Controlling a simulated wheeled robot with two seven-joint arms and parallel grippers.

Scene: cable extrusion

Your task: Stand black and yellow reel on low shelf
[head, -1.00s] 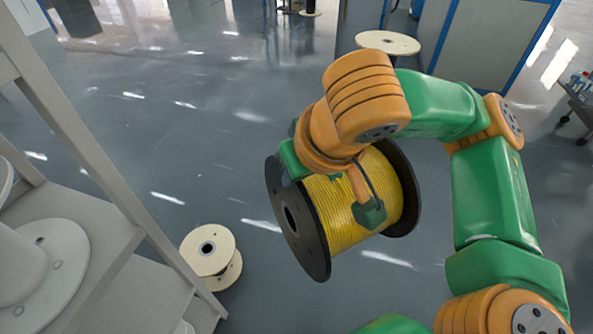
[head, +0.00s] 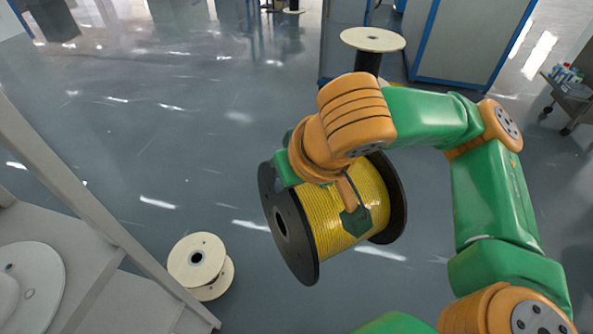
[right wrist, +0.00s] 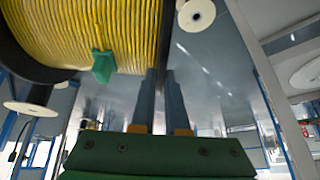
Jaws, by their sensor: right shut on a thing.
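The black and yellow reel (head: 345,212) has black flanges and a wound yellow core. It hangs above the floor in the middle of the head view, tilted, its axis near level. My right gripper (head: 281,172) is shut on the rim of its left flange; its fingertips are largely hidden by my wrist in the head view. In the right wrist view both fingers (right wrist: 162,85) close on the black flange beside the yellow winding (right wrist: 90,30). A low grey shelf (head: 135,297) of the rack shows at the lower left, apart from the reel. My left gripper is out of view.
The rack's slanted grey post (head: 82,205) stands between the shelf and the reel. A pale empty reel (head: 197,258) stands on the floor beside the rack. Another pale-topped reel (head: 373,39) is at the back. A trolley (head: 573,95) is far right. Floor ahead is clear.

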